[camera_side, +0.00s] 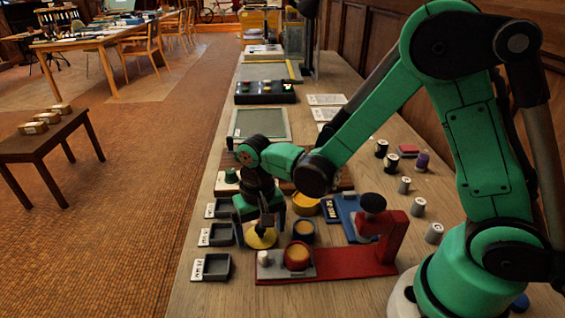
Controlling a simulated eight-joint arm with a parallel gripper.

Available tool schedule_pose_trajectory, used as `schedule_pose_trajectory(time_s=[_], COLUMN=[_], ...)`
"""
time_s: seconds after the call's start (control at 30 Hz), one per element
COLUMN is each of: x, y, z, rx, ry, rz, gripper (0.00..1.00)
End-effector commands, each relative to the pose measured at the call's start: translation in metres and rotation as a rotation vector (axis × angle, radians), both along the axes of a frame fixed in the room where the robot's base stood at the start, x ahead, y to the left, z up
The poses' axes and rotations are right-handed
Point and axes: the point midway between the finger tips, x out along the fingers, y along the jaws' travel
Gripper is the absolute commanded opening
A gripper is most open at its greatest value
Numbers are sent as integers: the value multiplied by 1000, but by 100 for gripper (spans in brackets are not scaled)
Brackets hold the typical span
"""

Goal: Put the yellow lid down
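The yellow lid (260,239) is a small round disc directly under my gripper (263,224), near the left edge of the bench. My gripper points down and its fingers appear shut on the lid's upper part. The fingers partly hide the grip. I cannot tell whether the lid touches the bench or hangs just above it.
Labelled dark trays (216,267) line the left edge. A red press (375,245) with an orange-topped cup (298,256) stands to the right. A dark cup (304,230), a yellow-orange round container (305,204) and a blue item (348,212) are close by. Spools (382,148) stand farther right.

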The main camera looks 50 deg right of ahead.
Motion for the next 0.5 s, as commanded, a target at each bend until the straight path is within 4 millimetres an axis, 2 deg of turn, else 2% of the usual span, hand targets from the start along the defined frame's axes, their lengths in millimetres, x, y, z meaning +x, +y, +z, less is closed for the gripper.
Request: schedule_pose_trajectory(time_s=[0.33,0.5], x=[0,0], y=[0,0], z=[3,21], rx=[0,0], ry=[0,0], rz=[0,0], gripper=[100,100])
